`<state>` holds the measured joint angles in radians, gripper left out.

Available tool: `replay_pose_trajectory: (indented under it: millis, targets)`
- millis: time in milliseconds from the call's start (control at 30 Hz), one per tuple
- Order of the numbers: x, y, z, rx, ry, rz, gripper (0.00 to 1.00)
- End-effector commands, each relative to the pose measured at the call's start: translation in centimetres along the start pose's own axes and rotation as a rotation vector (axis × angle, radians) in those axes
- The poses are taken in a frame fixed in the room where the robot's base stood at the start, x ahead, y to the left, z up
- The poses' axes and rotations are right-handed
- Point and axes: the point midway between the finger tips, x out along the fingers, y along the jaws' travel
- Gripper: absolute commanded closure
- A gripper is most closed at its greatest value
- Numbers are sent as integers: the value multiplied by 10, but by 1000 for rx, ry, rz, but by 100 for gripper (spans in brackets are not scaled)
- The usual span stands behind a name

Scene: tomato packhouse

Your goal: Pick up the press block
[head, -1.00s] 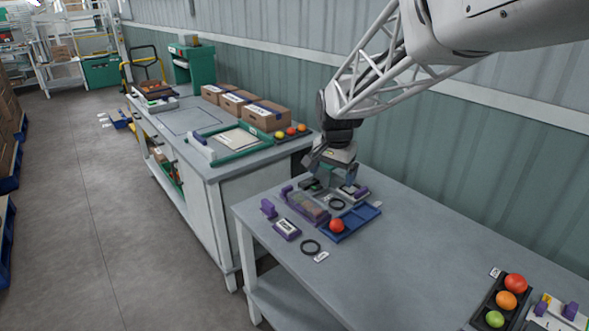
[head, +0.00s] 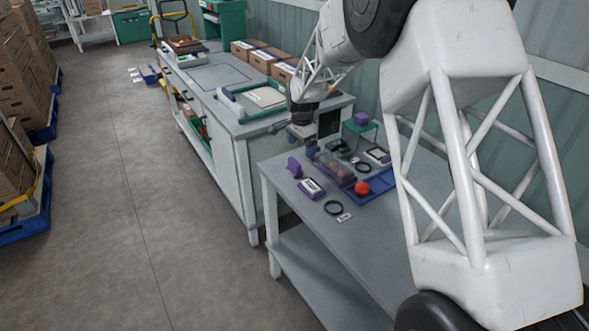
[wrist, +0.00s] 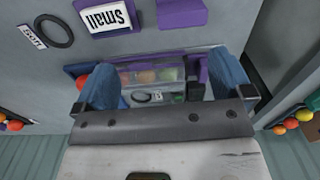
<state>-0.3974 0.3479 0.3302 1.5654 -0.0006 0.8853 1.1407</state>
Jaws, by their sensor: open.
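Two purple pieces could be the press block; I cannot tell which. One purple block (head: 294,168) stands near the table's left edge, and a purple piece shows at the top of the wrist view (wrist: 182,13). The other, a purple knob-like block (head: 361,118), sits on a small green stand (head: 362,131) at the back. My gripper (head: 299,140) is open and empty above the table's left end. In the wrist view its blue fingers (wrist: 165,88) are wide apart, with a clear box (wrist: 150,76) of small tomatoes beyond them.
A purple "Small" label holder (head: 311,188), a black ring (head: 334,208) and a white card (head: 344,217) lie in front. A blue tray (head: 384,184) with a red tomato (head: 362,188) lies right of the box. A neighbouring bench (head: 240,128) stands close on the left.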

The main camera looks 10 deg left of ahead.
Motion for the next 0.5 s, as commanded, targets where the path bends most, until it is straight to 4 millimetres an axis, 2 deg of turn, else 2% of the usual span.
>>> replay_pose_trajectory:
  millis: [100,200,500]
  targets:
    - [20,-18,5,22,-4,8,2]
    - [29,-27,8,34,-5,10,2]
    - [35,-32,9,43,-6,12,2]
